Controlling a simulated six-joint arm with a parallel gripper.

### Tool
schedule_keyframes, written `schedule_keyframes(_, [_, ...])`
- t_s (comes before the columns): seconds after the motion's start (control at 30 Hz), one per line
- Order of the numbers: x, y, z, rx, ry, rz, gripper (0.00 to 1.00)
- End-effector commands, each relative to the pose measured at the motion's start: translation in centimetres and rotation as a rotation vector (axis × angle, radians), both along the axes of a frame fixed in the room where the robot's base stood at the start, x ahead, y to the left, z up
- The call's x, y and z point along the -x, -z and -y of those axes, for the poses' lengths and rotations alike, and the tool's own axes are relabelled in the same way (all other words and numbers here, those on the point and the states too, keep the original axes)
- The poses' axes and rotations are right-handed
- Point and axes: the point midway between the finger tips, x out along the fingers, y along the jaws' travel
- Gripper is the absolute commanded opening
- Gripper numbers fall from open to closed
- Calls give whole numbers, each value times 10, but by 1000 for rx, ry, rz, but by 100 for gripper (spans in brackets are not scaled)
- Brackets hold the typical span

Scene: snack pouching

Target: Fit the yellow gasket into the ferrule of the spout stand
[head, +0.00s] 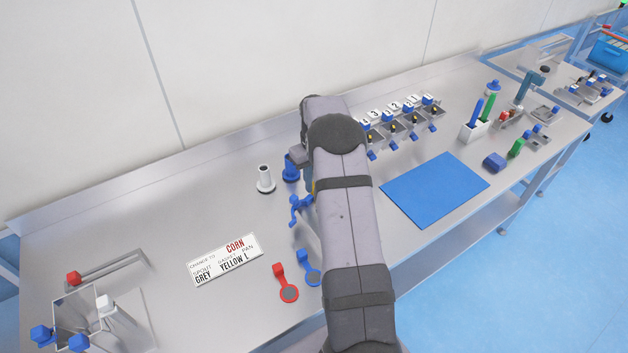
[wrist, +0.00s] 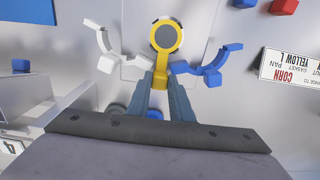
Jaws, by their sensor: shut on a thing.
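The yellow gasket (wrist: 160,57), a ring with a tab and a dark grey disc inside, shows in the wrist view. My gripper (wrist: 161,80) is shut on its tab, with the ring beyond the fingertips. A pale plate of what looks like the spout stand (wrist: 135,69) lies under the ring. A curved white arm (wrist: 98,42) is to the ring's left and a curved blue arm (wrist: 205,68) to its right. The ferrule is not visible, and I cannot tell whether the ring touches the stand. In the head view my arm hides most of this.
A red gasket (head: 288,290) and a blue gasket (head: 309,272) lie at the front near a sign card (head: 225,260). A pale spout (head: 265,179) stands behind the work spot. A blue mat (head: 435,188) is clear to the right.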

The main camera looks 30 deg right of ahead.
Motion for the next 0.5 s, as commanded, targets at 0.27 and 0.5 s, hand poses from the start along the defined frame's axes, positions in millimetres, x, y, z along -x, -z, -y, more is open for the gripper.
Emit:
schedule_keyframes(0.27, [0,7,0,0,0,0,0])
schedule_keyframes(0.5, [0,10,0,0,0,0,36])
